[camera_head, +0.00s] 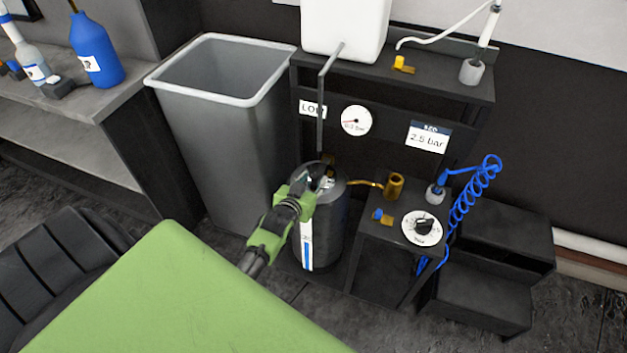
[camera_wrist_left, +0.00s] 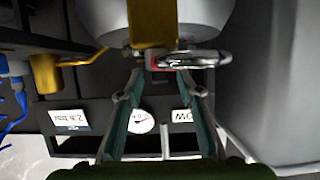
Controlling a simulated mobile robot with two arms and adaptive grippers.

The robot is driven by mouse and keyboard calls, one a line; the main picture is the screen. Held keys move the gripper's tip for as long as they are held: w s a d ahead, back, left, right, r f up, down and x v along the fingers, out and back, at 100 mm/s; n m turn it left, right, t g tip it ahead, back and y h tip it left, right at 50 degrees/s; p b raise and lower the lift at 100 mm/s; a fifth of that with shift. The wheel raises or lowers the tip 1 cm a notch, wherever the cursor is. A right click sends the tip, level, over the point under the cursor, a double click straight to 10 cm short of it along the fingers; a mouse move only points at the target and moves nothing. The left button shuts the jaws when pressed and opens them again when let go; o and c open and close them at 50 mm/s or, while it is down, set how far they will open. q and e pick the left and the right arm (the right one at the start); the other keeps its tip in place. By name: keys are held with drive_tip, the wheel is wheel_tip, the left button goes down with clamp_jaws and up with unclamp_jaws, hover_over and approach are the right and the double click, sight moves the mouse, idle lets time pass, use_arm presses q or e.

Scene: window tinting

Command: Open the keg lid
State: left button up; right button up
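The keg (camera_head: 330,235) is a dark cylinder with a white and blue strip label, standing on the floor beneath the black panel. Its metal top (camera_head: 331,185) is partly hidden by my left gripper (camera_head: 322,181), which comes in from the lower left. In the left wrist view the gripper (camera_wrist_left: 159,72) has its two fingers apart. Their tips reach toward a shiny metal lever or clamp (camera_wrist_left: 197,58) and a brass-coloured part (camera_wrist_left: 152,22) at the keg's pale rounded body (camera_wrist_left: 200,18). I cannot tell whether the fingertips touch the lever. My right gripper is out of view.
A grey bin (camera_head: 220,130) stands left of the keg. A small black stand (camera_head: 385,225) with a dial (camera_head: 422,228) is close on the right. A brass pipe (camera_head: 366,184) and a thin grey tube (camera_head: 321,110) come near the keg top. A blue coiled hose (camera_head: 470,195) hangs right.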

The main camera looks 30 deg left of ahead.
use_arm(q)
drive_tip(key=shift+w+f, duration=0.15)
drive_tip(key=shift+w, duration=0.25)
clamp_jaws()
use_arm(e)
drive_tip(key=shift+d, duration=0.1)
